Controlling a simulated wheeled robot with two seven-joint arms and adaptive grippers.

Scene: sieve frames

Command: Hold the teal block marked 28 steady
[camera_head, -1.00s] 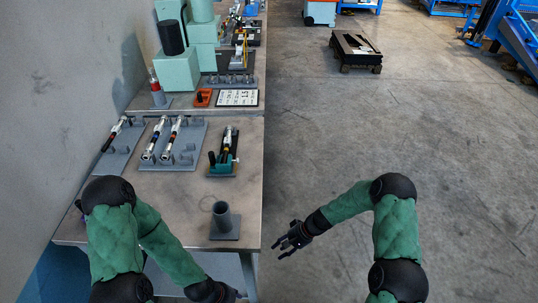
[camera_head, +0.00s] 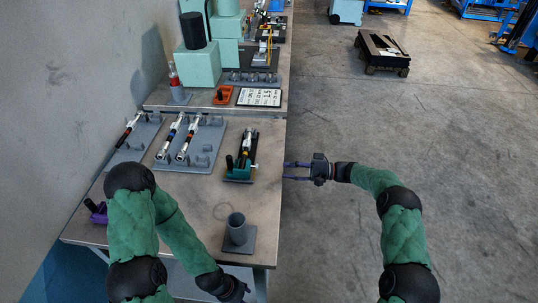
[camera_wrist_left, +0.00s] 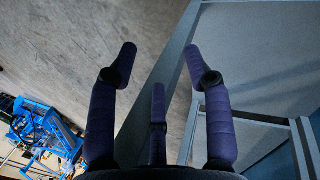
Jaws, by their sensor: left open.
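The teal block (camera_head: 239,174) sits on a small grey base on the bench, with a dark and silver tool lying in it. Its mark is too small to read. My right gripper (camera_head: 290,171) is just past the bench's right edge, level with the block and apart from it. Its fingers are spread and point left, toward the block; nothing is between them. My left gripper (camera_head: 241,291) is low, near the bench's front edge. In the left wrist view (camera_wrist_left: 160,62) its fingers are spread and empty.
A grey cup on a square base (camera_head: 238,232) stands near the front right of the bench. Grey racks (camera_head: 207,150) with pen-like tools lie left of the block. A label board (camera_head: 259,97) and an orange piece (camera_head: 223,95) are behind. Bare bench (camera_head: 190,195) lies in front of the racks.

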